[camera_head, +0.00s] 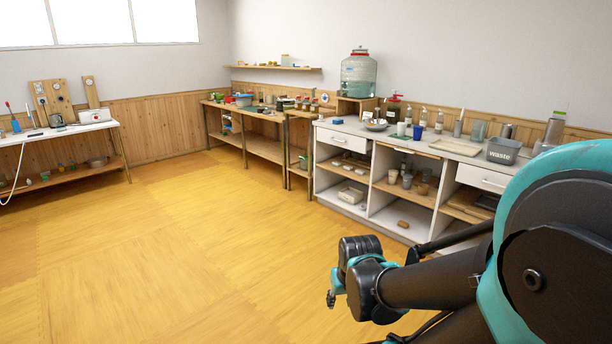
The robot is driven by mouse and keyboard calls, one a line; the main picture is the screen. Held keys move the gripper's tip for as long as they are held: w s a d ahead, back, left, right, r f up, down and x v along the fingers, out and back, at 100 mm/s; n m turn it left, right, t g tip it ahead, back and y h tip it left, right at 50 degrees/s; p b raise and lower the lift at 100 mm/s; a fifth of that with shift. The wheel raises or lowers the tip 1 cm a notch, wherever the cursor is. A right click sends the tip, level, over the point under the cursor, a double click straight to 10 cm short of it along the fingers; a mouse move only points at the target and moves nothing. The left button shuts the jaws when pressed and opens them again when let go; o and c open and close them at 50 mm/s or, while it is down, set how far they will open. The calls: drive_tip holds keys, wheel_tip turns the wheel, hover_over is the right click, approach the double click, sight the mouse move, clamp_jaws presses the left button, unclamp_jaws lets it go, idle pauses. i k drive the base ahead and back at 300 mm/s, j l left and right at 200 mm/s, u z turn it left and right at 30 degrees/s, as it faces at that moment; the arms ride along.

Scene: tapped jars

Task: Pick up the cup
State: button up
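A small blue cup (418,132) stands upright on the white counter (345,131) along the right wall. A white cup (401,129) stands just left of it. I cannot tell which of them is the task's cup. More cup-like vessels (407,181) stand on the shelf below the counter. My gripper (331,299) hangs over the open floor at the lower middle, well in front of the counter and apart from the cups. It is small and dark here, and its fingers do not show clearly.
A large glass jar with a tap (359,75) stands on a wooden stand. Bottles, a tray (455,147) and a grey bin marked "waste" (503,151) crowd the counter. A wooden bench (262,147) and a white table (40,136) stand farther left. The yellow floor (180,240) is clear.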

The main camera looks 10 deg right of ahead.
sight(402, 126)
drive_tip(key=i+z, duration=0.2)
drive_tip(key=i, duration=1)
drive_tip(key=i+z, duration=0.25)
drive_tip(key=i, duration=0.95)
drive_tip(key=j, duration=0.1)
